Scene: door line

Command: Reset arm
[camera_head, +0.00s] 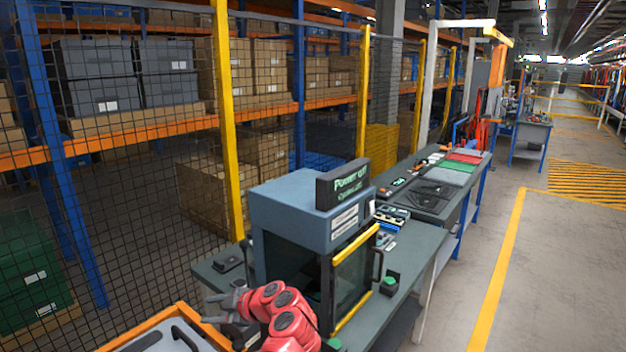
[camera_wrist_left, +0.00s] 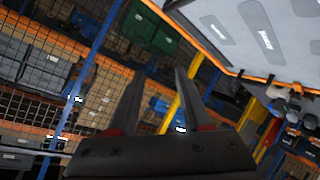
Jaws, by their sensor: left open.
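My left arm, red with dark joint caps, comes in at the bottom of the head view. Its grey gripper (camera_head: 228,300) points left, in front of the blue-grey test cabinet (camera_head: 292,215). In the left wrist view its two dark fingers stand apart, with nothing visible between them (camera_wrist_left: 159,78). The cabinet's framed door (camera_head: 357,277), with yellow edge strips and a dark handle, faces right of the arm. The arm hides part of the cabinet's lower front. My right gripper is in neither view.
The cabinet stands on a long grey workbench (camera_head: 415,245) with a green button box (camera_head: 389,284). An orange-edged tray (camera_head: 150,345) lies close to the gripper. A mesh fence with yellow posts (camera_head: 228,120) runs behind. The floor aisle at right is clear.

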